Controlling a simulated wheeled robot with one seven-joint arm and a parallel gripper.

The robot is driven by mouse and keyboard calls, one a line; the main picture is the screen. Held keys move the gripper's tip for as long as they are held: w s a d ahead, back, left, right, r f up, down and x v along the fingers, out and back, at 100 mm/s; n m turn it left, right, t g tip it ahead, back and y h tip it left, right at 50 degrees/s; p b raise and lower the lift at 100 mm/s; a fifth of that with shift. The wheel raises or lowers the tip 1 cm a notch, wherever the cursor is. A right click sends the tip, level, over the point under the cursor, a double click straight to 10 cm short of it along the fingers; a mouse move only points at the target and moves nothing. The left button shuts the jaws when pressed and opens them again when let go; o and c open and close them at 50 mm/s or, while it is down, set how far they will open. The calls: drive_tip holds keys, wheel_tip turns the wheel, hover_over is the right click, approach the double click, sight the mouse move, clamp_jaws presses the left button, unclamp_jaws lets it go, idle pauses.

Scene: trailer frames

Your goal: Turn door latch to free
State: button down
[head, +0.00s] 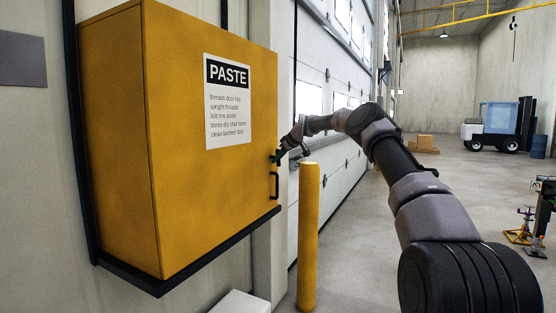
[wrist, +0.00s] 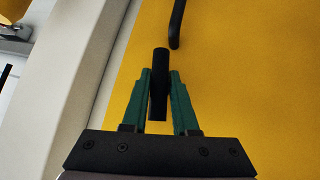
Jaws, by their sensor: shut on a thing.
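A yellow cabinet (head: 120,120) with a "PASTE" label (head: 228,102) hangs on the wall at the left of the head view. Near its door's right edge is a black handle (head: 274,186), whose end also shows at the top of the wrist view (wrist: 176,25). Above the handle in the head view, my gripper (head: 277,157) is at the small door latch. In the wrist view the green fingers of my gripper (wrist: 160,85) are shut on the black latch (wrist: 159,70), one on each side. The latch lies roughly lengthwise between the fingers. The door looks closed.
A yellow post (head: 308,235) stands just right of the cabinet, below my forearm. A black ledge (head: 220,250) runs under the cabinet. A white box top (head: 240,303) is below it. The floor to the right is largely open, with a forklift (head: 497,125) far back.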

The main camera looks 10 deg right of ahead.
drive_tip(key=shift+w+d+r, duration=0.15)
drive_tip(key=shift+r, duration=0.05)
drive_tip(key=c, duration=0.7)
unclamp_jaws()
drive_tip(key=shift+c, duration=0.2)
drive_tip(key=shift+f, duration=0.1)
drive_tip(key=v, duration=1)
drive_tip(key=shift+s+r, duration=0.25)
